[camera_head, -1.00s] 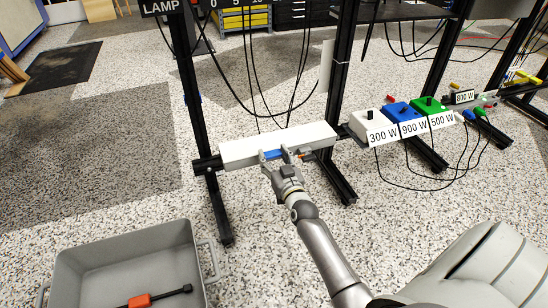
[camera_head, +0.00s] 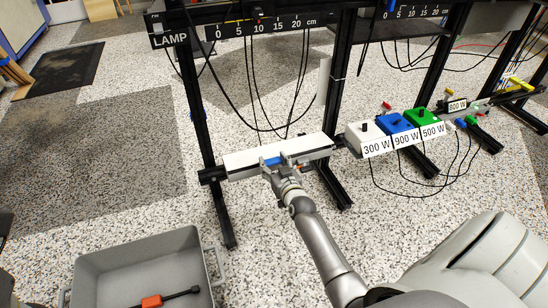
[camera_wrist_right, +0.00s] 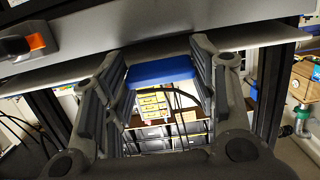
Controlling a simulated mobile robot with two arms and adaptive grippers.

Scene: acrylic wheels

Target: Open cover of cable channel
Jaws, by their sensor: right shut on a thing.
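The white cable channel (camera_head: 240,160) is mounted across the low black frame in the head view. A dark gap runs along its length, between an upper white strip and the front cover (camera_head: 310,156), which appears partly tilted out. A blue tab (camera_head: 272,161) sits at the middle of the cover. My right gripper (camera_head: 274,166) is shut on this tab, reaching from the front. In the right wrist view the blue tab (camera_wrist_right: 160,71) lies between the two fingers (camera_wrist_right: 160,58), below the cover's edge (camera_wrist_right: 60,77). My left gripper is not in view.
White, blue (camera_head: 395,125) and green boxes labelled in watts stand right of the channel, with cables hanging below. A grey bin (camera_head: 150,255) with an orange-and-black tool stands at the lower left. Black frame posts (camera_head: 205,120) flank the channel.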

